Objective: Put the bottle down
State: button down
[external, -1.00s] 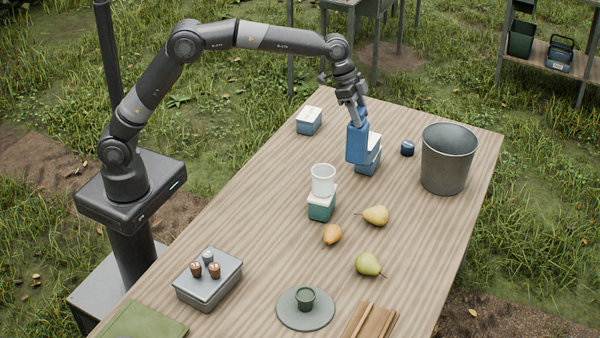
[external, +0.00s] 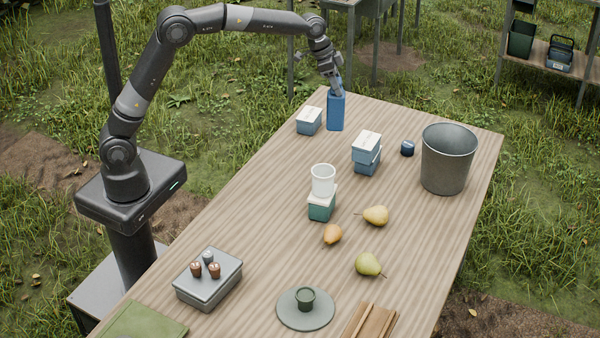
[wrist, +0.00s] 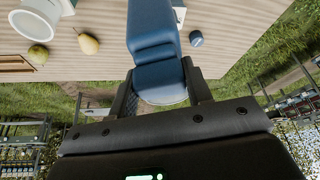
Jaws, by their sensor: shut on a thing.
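The blue bottle (external: 336,113) is upright at the far end of the wooden table (external: 262,190), to the right of a small white-lidded blue box. My gripper (external: 337,91) is shut on its upper part from above. Its base is at or just above the table top; I cannot tell if it touches. In the wrist view the bottle (wrist: 153,28) runs up from between the two fingers (wrist: 160,95) and hides part of the table behind it.
The white-lidded box (external: 309,121) stands close left of the bottle. Stacked boxes (external: 367,155), a dark blue jar (external: 407,148) and a grey bucket (external: 447,160) are to the right. A white cup (external: 323,180) and pears (external: 376,215) lie nearer. The table's far edge is close behind.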

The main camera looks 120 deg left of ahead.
aim_at(335, 95)
jog(key=shift+s+a, duration=0.25)
jog(key=shift+s, duration=0.05)
jog(key=shift+s+f, duration=0.1)
jog(key=shift+f, duration=2.2)
jog(key=shift+a+f, duration=0.2)
jog(key=shift+f, duration=0.05)
jog(key=s+a+f, duration=0.3)
jog(key=a+f, duration=0.7)
jog(key=a, duration=0.1)
jog(key=shift+f, duration=0.55)
jog(key=c, duration=0.7)
grip_release()
